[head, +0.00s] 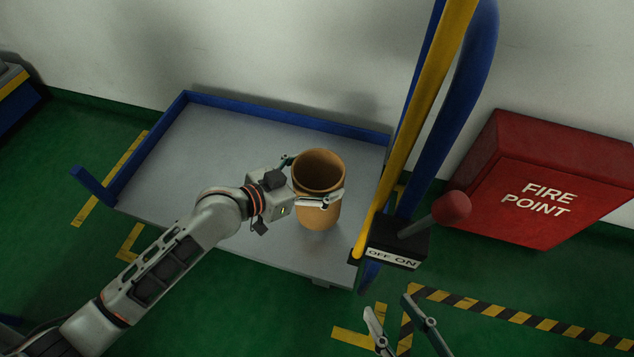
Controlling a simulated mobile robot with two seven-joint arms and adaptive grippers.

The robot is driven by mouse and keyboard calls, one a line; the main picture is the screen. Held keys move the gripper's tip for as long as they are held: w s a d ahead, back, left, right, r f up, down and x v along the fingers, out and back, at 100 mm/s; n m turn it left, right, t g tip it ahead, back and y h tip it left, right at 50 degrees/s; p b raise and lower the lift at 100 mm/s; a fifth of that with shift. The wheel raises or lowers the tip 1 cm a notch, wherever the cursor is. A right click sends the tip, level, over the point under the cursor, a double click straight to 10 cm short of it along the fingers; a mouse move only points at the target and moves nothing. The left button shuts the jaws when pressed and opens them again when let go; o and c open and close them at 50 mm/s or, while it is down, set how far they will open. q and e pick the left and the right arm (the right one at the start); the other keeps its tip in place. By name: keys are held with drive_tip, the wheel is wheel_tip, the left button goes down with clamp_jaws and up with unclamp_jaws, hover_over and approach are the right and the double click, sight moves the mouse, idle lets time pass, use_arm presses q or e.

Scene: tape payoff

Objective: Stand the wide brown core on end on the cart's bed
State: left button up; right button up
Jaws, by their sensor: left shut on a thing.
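The wide brown core (319,215) is an open-topped hollow cylinder, upright over the right part of the cart's grey bed (225,140). Its open end faces up. My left gripper (314,178) comes in from the left and is shut on the core, with one finger on the far side and one across the near side. The core's lower end is at or just above the bed; I cannot tell whether it touches. My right gripper (388,306) is at the bottom edge, in front of the cart, with its fingers apart and nothing between them.
A blue rim (290,118) runs along the bed's back. Yellow and blue uprights (425,110) and a switch box (395,243) with a red-knobbed lever (451,208) stand close to the right of the core. A red fire point box (545,180) is further right. The bed's left part is clear.

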sight(316, 172)
use_arm(q)
wheel_tip(316, 172, down, 4)
drive_tip(key=shift+f+b, duration=0.25)
drive_tip(key=shift+b, duration=0.85)
drive_tip(key=o, duration=1.8)
use_arm(e)
drive_tip(key=a+m, duration=0.2)
drive_tip(key=s+a, duration=0.1)
drive_tip(key=shift+s+f+m+y, duration=0.1)
drive_tip(key=shift+f+m+y, duration=0.2)
drive_tip(key=shift+m, duration=0.1)
